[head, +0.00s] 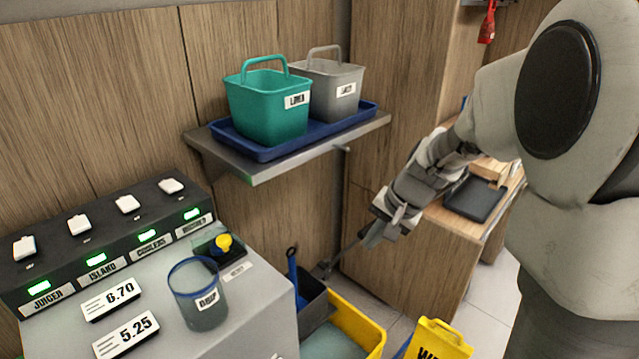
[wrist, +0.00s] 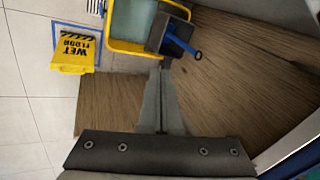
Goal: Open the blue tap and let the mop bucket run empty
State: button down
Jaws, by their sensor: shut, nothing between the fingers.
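The yellow mop bucket (head: 355,318) stands on the floor at the bottom middle of the head view, with grey-blue liquid in it. It also shows at the top of the wrist view (wrist: 122,46). A dark grey wringer-like box (head: 314,303) sits at its edge, with a blue lever (head: 292,268) ending in a ring; the lever shows in the wrist view (wrist: 182,45) too. I cannot make out a separate blue tap. My gripper (head: 326,268) is shut and empty, its tips (wrist: 163,65) appearing close to the dark box; contact cannot be told.
A yellow wet-floor sign (head: 437,341) stands right of the bucket. A grey counter (head: 245,315) with switches and a blue-rimmed jug (head: 199,295) is at left. A wall shelf (head: 262,176) holds two tubs on a blue tray. A wooden cabinet (head: 395,270) stands behind my gripper.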

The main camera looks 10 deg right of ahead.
jog(key=w+d+f+m, duration=0.2)
jog(key=d+f+m, duration=0.15)
jog(key=f, duration=0.75)
jog(key=w+d+f+m+y, duration=0.1)
jog(key=w+d+f+m, duration=0.3)
jog(key=f, duration=0.7)
jog(key=d+f+m, duration=0.3)
jog(key=d+f, duration=0.2)
jog(key=f, duration=0.5)
jog(key=s+d+f+m+g, duration=0.1)
jog(key=s+f+m, duration=0.4)
jog(key=f, duration=0.8)
jog(key=s+d+f+m, duration=0.1)
jog(key=s+f+m, duration=0.1)
jog(key=s+f, duration=0.8)
jog(key=w+a+f+b, duration=0.6)
jog(key=w+f, duration=0.1)
jog(key=f, duration=0.4)
jog(key=shift+w+f+b, duration=0.25)
jog(key=shift+f+b, duration=0.05)
jog(key=shift+f, duration=0.1)
jog(key=shift+a+p, duration=0.15)
jog(key=shift+p, duration=0.15)
